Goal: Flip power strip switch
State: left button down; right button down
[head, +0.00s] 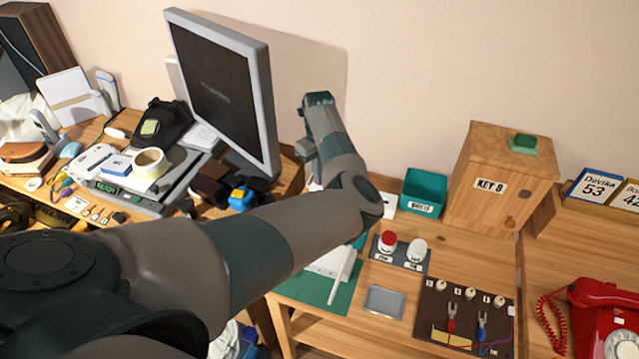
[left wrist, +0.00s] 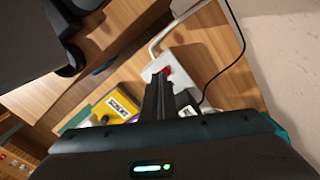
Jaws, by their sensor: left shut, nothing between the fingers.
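A white power strip (left wrist: 190,65) lies on the wooden surface in the left wrist view. A red switch (left wrist: 166,71) shows at its near end, close beyond my fingertips. A white cable runs from the strip. My left gripper (left wrist: 162,92) is shut and empty, its fingers pointing at the switch end of the strip. I cannot tell whether they touch it. In the head view my left arm reaches across to the right of the monitor; its fingers and the power strip are hidden there. My right gripper is not in view.
A yellow box (left wrist: 117,104) lies left of the fingers, and a thin black cable (left wrist: 222,72) runs on the right.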

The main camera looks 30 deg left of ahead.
pick_arm(q)
jog(key=shift+s+f+b, duration=0.1)
jog(key=shift+f+b, duration=0.25)
jog(key=shift+r, duration=0.1)
dwell(0.3)
jog(key=shift+r+p, duration=0.5)
jog(key=shift+r, duration=0.15)
jog(key=shift+r+p, duration=1.25)
jog(key=shift+r, duration=1.5)
jog(key=shift+f, duration=0.1)
